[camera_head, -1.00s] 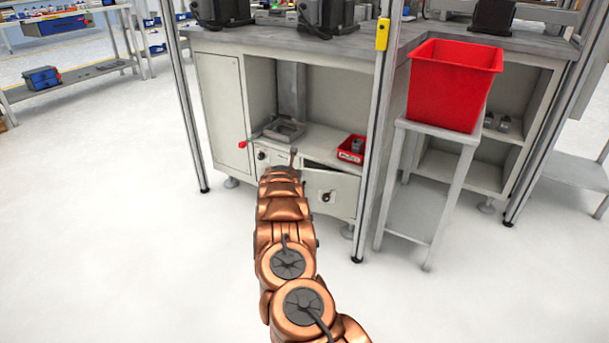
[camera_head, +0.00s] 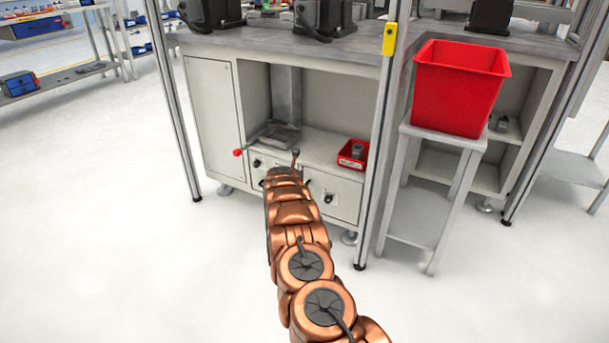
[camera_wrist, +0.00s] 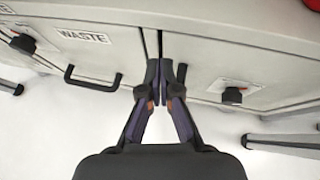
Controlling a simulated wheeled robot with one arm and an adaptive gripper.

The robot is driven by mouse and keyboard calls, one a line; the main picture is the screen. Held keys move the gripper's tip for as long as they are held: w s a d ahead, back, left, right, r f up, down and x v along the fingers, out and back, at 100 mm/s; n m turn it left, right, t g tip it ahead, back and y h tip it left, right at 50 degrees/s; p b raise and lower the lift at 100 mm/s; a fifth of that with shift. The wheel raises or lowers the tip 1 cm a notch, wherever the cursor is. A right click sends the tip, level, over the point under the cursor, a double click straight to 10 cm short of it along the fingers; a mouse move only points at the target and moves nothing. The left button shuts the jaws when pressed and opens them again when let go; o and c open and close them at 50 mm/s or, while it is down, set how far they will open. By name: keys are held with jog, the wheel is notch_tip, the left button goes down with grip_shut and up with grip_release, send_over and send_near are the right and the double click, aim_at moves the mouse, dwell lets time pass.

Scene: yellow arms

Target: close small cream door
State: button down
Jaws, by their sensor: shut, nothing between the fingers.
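The small cream door (camera_head: 343,192) is at the lower right of the cabinet under the workbench, with a black knob. In the head view it looks flush with the cabinet front. In the wrist view the door (camera_wrist: 212,58) is right of a narrow dark seam, with a black handle and a black knob. My gripper (camera_wrist: 160,82) is shut and empty, its fingertips at the door's left edge by the seam. I cannot tell whether they touch. In the head view my arm hides the gripper and part of the door front.
Left of the seam is another cream front (camera_wrist: 118,52) with a WASTE label and a black bar handle. A small red bin (camera_head: 351,162) sits on the shelf above. A post (camera_head: 375,160) and a stand with a big red bin (camera_head: 455,95) are to the right. Floor at left is clear.

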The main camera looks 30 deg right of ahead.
jog(key=shift+w+a, duration=0.1)
dwell(0.3)
jog(key=s+a+r+b, duration=0.4)
jog(key=s+a+r, duration=0.1)
jog(key=a, duration=0.6)
jog(key=shift+s, duration=0.85)
